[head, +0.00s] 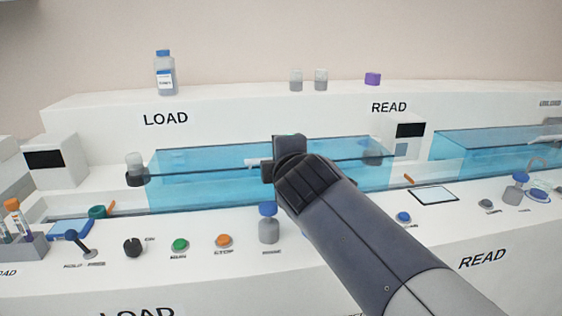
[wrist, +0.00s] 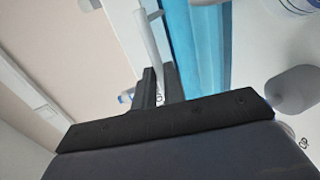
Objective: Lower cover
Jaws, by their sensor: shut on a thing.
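The cover (head: 205,182) is a clear blue, long panel over the front of the LOAD station in the head view. Its white handle (head: 252,162) shows just left of my gripper (head: 268,168). In the wrist view the white handle (wrist: 150,40) runs up from between the dark fingers of my gripper (wrist: 160,88), which are shut on it. The blue cover (wrist: 207,45) lies beside it there. My arm hides the middle of the cover in the head view, and the exact tilt of the cover cannot be told.
A second blue cover (head: 490,150) stands at the READ station on the right. A grey bottle with a blue cap (head: 269,229), a green button (head: 180,245) and an orange button (head: 223,241) are on the front ledge. A tube rack (head: 27,245) stands at the left.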

